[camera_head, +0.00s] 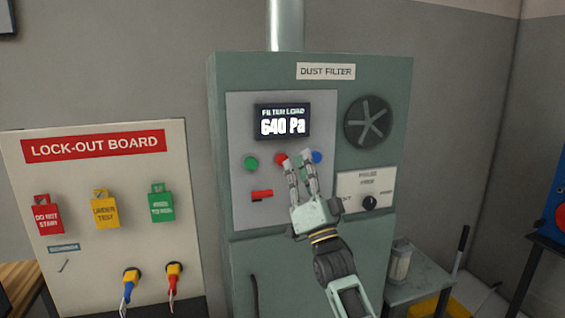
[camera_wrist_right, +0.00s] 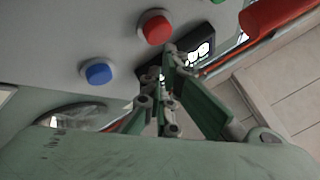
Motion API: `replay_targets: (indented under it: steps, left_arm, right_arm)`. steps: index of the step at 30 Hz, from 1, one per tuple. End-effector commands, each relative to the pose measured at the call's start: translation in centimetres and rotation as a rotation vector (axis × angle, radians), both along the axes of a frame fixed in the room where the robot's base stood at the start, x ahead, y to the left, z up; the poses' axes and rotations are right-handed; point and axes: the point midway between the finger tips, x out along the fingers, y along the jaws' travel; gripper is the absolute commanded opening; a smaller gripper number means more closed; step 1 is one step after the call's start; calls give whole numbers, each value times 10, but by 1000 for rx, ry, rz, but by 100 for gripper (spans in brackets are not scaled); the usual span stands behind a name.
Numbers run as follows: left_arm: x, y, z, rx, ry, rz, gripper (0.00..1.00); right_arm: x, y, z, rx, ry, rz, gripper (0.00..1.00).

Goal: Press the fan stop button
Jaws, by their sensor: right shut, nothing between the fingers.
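The dust filter cabinet (camera_head: 400,90) has a grey panel with a row of round buttons: a green one (camera_head: 251,163), a red one (camera_head: 281,158) and a blue one (camera_head: 317,157). No label for the buttons is readable. My right gripper (camera_head: 298,158) is shut and empty, with its fingertips in front of the panel between the red and blue buttons, partly covering the red one. In the right wrist view the red button (camera_wrist_right: 155,27) lies just beyond the fingertips (camera_wrist_right: 168,62), and the blue button (camera_wrist_right: 98,72) is to their left. I cannot tell contact. My left gripper is not in view.
A display (camera_head: 282,121) reading 640 Pa sits above the buttons, and a red lever (camera_head: 262,195) below them. A black knob (camera_head: 369,202) is at the right. The lock-out board (camera_head: 95,205) stands left. A small table (camera_head: 425,275) with a jar stands lower right.

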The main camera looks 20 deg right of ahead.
Motion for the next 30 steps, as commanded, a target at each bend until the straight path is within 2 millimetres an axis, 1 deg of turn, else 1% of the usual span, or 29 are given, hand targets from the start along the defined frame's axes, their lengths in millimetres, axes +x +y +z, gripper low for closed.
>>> replay_targets:
  steps: [3,16,30]
  left_arm:
    - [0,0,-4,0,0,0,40]
    - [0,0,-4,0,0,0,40]
    - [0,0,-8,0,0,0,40]
  right_arm:
    - [4,0,-1,-1,0,-1,0]
    - [5,0,0,-1,0,-1,0]
    - [11,0,0,-1,0,-1,0]
